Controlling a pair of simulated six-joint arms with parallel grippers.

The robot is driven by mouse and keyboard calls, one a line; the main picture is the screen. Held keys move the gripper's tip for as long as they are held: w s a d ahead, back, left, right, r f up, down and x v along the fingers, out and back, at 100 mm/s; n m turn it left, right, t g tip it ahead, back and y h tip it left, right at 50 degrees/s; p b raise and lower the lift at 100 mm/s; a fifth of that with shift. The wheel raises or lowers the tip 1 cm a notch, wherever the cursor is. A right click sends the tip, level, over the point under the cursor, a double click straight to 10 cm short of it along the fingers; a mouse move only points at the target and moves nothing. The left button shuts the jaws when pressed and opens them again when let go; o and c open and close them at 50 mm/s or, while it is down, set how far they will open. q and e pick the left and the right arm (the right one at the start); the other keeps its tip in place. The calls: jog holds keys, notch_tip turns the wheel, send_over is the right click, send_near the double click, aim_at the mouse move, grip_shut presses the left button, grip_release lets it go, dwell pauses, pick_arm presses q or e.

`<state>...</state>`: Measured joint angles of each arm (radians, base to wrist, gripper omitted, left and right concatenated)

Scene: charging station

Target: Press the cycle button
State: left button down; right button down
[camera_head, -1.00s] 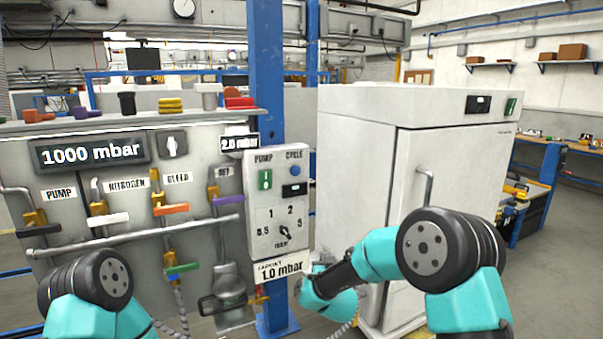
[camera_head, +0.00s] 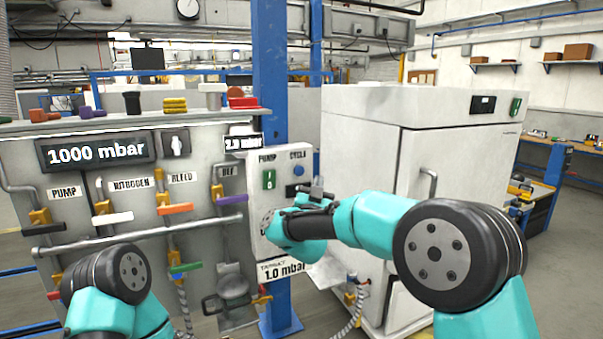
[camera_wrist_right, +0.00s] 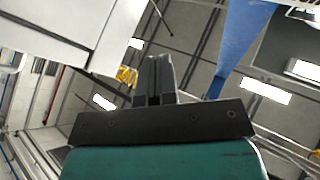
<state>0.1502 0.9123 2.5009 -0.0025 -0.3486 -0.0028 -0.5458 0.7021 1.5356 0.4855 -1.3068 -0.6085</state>
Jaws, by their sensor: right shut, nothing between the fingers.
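The blue round cycle button (camera_head: 298,171) sits under the CYCLE label at the upper right of the white control box (camera_head: 262,205). My right gripper (camera_head: 317,187) is in front of the box, just below and right of the button in the picture. Its fingers are together and empty, as the right wrist view also shows (camera_wrist_right: 154,66). Whether it touches the box I cannot tell. My right wrist and gripper hide most of the dial and part of the small black display. The button does not show in the right wrist view. My left gripper is out of view.
A green pump switch (camera_head: 268,179) is left of the cycle button. A blue post (camera_head: 275,75) stands behind the box. A white cabinet (camera_head: 362,140) stands close on the right. The valve panel (camera_head: 130,235) with coloured handles fills the left. The panel display (camera_head: 97,152) reads 1000 mbar.

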aim_at(302, 174)
jog(key=shift+w, duration=0.1)
jog(key=shift+w+a, duration=0.65)
jog(key=shift+w, duration=0.65)
jog(key=shift+w+a, duration=0.65)
jog(key=shift+w, duration=0.6)
jog(key=shift+w+a, duration=0.65)
jog(key=shift+w, duration=0.65)
jog(key=shift+w, duration=0.1)
jog(key=shift+w+a, duration=0.2)
jog(key=shift+w, duration=0.1)
jog(key=shift+w+a, duration=0.2)
jog(key=shift+w, duration=0.25)
jog(key=shift+s, duration=0.15)
dwell(0.5)
jog(key=shift+s+d, duration=0.4)
jog(key=shift+s, duration=0.3)
